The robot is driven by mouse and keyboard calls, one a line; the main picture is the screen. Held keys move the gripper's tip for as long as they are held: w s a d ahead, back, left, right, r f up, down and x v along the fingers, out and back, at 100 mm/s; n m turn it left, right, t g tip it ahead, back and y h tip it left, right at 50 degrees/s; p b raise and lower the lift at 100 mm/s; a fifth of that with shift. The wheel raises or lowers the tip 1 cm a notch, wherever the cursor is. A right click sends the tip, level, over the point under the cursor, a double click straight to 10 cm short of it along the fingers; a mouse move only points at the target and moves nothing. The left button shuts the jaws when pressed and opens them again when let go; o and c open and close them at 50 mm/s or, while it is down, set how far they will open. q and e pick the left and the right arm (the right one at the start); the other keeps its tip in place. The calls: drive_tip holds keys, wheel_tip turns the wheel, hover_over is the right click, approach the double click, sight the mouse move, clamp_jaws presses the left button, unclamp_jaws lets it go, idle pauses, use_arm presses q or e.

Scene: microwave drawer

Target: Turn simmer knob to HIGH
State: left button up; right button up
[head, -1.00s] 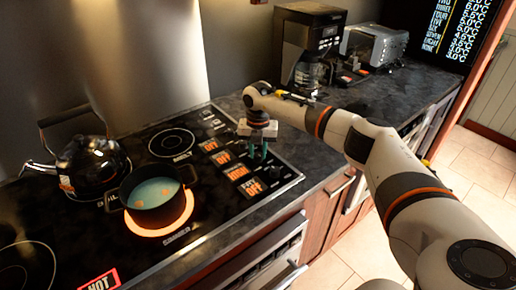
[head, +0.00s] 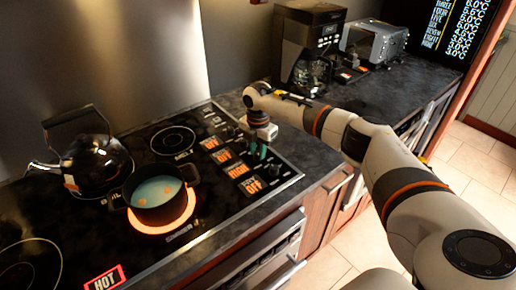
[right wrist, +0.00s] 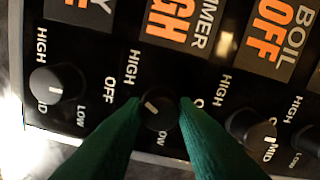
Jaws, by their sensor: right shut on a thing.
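The simmer knob (right wrist: 157,112) is black and round with a short white mark, which points to the upper left in the right wrist view. The display above it (right wrist: 174,27) is partly cut off and shows orange letters ending in "GH" under "MMER". My right gripper (head: 257,153) is over the control panel at the cooktop's right; its green fingers (right wrist: 160,107) are shut on the knob's two sides. In the head view the gripper hides the knob. My left gripper is not in view.
Neighbouring knobs stand close on the left (right wrist: 58,83) and right (right wrist: 251,128). A dark pot (head: 160,200) sits on a glowing burner, with a black kettle (head: 95,160) beside it. A coffee maker (head: 308,45) and a toaster (head: 374,43) stand at the back.

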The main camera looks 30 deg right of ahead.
sight(258, 153)
idle(0.3)
drive_tip(key=o, duration=1)
drive_tip(key=shift+r, duration=0.15)
wheel_tip(258, 153, up, 12)
drive_tip(key=b, duration=0.3)
drive_tip(key=shift+f, duration=0.2)
